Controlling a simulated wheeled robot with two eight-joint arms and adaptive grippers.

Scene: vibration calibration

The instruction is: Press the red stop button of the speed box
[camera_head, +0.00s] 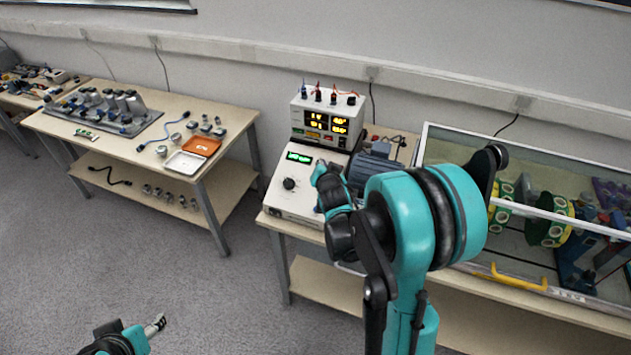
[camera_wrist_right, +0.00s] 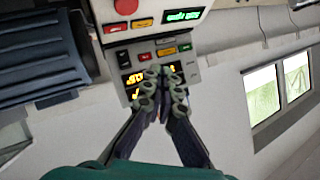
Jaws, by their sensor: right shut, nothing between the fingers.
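The speed box (camera_head: 288,203) is a white sloped console with a green display and a black knob, on the middle table. My left gripper (camera_head: 158,324) is low at left, away from the box.
A white meter unit (camera_head: 325,113) with yellow digits stands behind the box. A grey motor (camera_head: 371,168) is close on the right. A glass-walled case (camera_head: 500,160) with a yellow handle stands further right. The left table (camera_head: 120,150) holds small parts and trays.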

